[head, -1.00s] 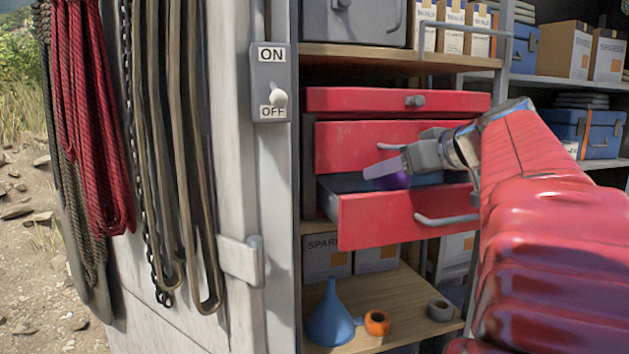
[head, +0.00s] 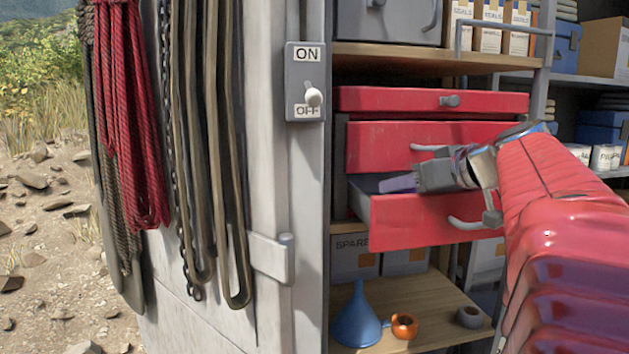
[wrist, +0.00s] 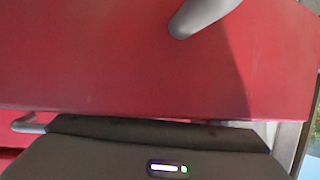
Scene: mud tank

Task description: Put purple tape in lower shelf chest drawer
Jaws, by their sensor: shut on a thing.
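The red chest's lower drawer (head: 420,220) stands pulled open, with its handle at the front. The wrist view shows a red drawer face (wrist: 130,60) with a grey handle (wrist: 203,14) very close; the tape does not show there.
The middle drawer (head: 400,146) and top drawer (head: 400,99) above are shut. On the wooden shelf below are a blue funnel (head: 358,318), an orange tape (head: 404,325) and a grey tape (head: 470,316). A cabinet post with an ON/OFF switch (head: 305,82) stands left.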

